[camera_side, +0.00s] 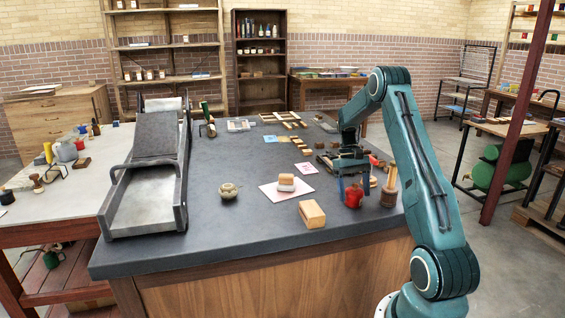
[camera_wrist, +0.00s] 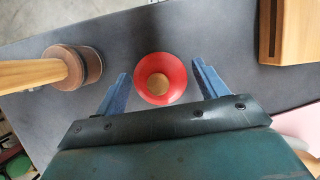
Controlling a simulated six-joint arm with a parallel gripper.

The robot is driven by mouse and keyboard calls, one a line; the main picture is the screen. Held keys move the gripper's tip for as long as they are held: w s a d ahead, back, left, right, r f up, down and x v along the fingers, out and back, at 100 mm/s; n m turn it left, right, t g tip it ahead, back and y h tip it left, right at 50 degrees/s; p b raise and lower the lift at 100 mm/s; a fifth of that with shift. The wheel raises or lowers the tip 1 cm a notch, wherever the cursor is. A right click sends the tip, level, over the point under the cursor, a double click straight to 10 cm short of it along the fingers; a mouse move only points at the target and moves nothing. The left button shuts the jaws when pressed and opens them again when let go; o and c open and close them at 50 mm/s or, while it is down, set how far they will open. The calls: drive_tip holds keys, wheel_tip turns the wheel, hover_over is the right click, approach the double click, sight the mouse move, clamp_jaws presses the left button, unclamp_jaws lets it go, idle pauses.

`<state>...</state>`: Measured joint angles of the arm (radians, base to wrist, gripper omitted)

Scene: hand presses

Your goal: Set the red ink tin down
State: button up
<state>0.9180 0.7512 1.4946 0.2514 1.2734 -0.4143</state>
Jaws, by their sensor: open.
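The red ink tin (camera_side: 352,199) stands upright on the dark bench top near its front right edge. In the wrist view the tin (camera_wrist: 143,88) shows from above as a red ring with a tan centre. My gripper (camera_side: 354,189) is over the tin, pointing down. In the wrist view my gripper (camera_wrist: 160,69) has its two blue fingers spread, one on each side of the tin, with a visible gap on both sides. The gripper is open and holds nothing.
A wooden-handled tool (camera_side: 390,190) stands close right of the tin. A wooden block (camera_side: 312,214) lies to the left, near the front edge. A small pot (camera_side: 229,190) and a press (camera_side: 150,185) stand farther left.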

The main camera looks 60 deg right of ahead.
drive_tip(key=v, duration=0.5)
drive_tip(key=shift+w+d+r, duration=0.1)
drive_tip(key=shift+r, duration=0.4)
drive_tip(key=shift+w, duration=0.1)
drive_tip(key=shift+r, duration=0.1)
